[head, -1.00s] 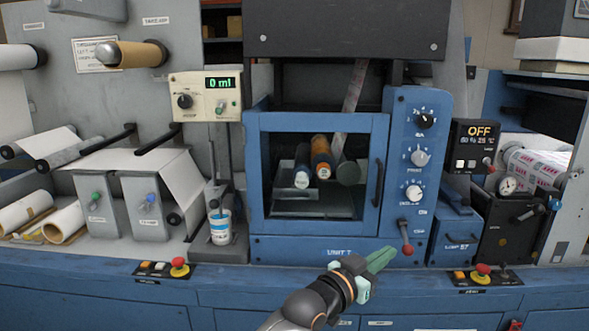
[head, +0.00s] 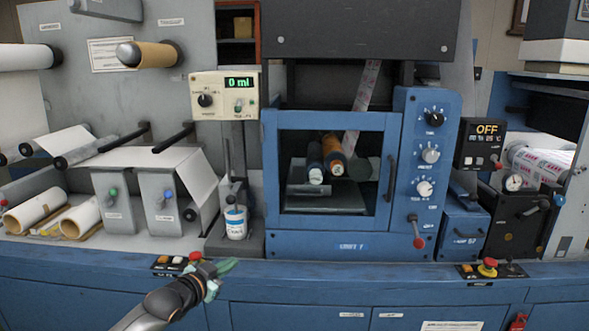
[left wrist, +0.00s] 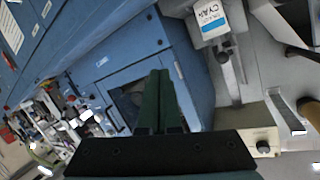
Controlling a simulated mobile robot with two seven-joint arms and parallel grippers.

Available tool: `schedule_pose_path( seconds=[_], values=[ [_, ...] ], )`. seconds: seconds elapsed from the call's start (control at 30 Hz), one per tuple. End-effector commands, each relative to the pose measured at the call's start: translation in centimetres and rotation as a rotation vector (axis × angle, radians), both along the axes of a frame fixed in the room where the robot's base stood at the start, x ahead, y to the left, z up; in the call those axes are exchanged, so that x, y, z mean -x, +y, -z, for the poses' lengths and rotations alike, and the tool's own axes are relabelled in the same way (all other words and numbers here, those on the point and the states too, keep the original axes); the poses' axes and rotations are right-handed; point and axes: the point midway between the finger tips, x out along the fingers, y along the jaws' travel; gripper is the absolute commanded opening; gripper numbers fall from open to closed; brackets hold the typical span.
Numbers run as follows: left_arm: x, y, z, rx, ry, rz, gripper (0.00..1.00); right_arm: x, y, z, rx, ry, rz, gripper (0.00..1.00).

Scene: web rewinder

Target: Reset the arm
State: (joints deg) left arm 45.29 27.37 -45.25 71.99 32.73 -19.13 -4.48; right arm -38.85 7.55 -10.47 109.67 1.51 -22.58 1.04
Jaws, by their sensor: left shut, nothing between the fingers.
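My left gripper (head: 222,272) is in the lower left of the head view, in front of the blue machine base. Its green fingers are shut and empty, and point to the right. In the left wrist view the two fingers (left wrist: 158,100) lie together with nothing between them. They are apart from the machine. My right gripper is not in view.
The blue print unit (head: 326,243) has a closed windowed door and a red-knobbed lever (head: 417,237). A cyan ink cup (head: 235,222) stands under the 0 ml meter (head: 224,95). A red emergency button (head: 196,257) is just above my left wrist.

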Motion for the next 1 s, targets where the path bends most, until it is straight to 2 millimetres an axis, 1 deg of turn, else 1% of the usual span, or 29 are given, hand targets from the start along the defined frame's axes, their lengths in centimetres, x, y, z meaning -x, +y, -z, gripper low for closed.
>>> schedule_pose_path(
  seconds=[0.03, 0.07, 0.1, 0.17, 0.2, 0.23, 0.37, 0.47, 0.57, 0.6, 0.67, 0.7, 0.77, 0.8, 0.87, 0.9, 0.97, 1.0],
  values=[
    [-0.2, 2.7, 0.2, -0.03, 0.0, -0.031, 0.0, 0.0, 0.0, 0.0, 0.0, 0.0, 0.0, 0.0],
    [-0.2, 4.0, 0.2, -0.045, -0.001, -0.045, 0.0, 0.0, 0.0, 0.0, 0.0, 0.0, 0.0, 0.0],
    [-0.3, 5.8, 0.3, -0.066, 0.0, -0.066, 0.0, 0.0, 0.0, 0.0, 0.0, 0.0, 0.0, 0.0],
    [-0.3, 8.5, 0.3, -0.096, 0.0, -0.097, 0.0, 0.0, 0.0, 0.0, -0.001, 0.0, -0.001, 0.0],
    [0.7, 7.7, 2.2, -0.09, 0.023, -0.084, 0.0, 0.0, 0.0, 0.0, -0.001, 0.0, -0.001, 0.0],
    [1.4, 7.4, 3.2, -0.086, 0.035, -0.08, 0.0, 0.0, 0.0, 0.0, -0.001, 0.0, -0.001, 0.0],
    [4.1, 7.1, 7.1, -0.083, 0.083, -0.075, 0.0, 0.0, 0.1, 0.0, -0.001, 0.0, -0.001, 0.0],
    [6.8, 6.9, 10.3, -0.082, 0.125, -0.071, 0.0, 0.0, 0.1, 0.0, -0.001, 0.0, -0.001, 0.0],
    [10.2, 6.9, 13.8, -0.081, 0.173, -0.073, 0.0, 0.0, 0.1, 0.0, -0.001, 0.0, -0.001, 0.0],
    [11.7, 6.9, 15.2, -0.084, 0.193, -0.073, 0.0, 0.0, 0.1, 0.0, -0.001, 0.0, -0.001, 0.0],
    [14.2, 7.1, 17.2, -0.086, 0.224, -0.076, 0.0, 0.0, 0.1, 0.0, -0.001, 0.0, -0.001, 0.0],
    [15.9, 7.2, 18.5, -0.09, 0.244, -0.079, 0.0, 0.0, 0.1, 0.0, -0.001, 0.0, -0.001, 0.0],
    [18.6, 7.5, 20.2, -0.095, 0.275, -0.084, 0.0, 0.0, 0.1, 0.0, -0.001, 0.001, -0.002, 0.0],
    [20.3, 7.7, 21.2, -0.1, 0.296, -0.089, 0.0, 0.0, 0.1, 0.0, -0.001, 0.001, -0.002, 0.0],
    [23.0, 8.1, 22.6, -0.109, 0.325, -0.096, 0.0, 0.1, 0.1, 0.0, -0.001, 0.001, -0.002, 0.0],
    [24.8, 8.4, 23.5, -0.117, 0.346, -0.101, 0.0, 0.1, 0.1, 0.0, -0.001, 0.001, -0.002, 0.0],
    [27.5, 8.9, 24.5, -0.13, 0.374, -0.109, 0.0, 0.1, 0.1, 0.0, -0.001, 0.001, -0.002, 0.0],
    [29.2, 9.3, 25.1, -0.141, 0.392, -0.113, 0.0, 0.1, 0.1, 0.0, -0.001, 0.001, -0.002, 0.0]
  ],
)
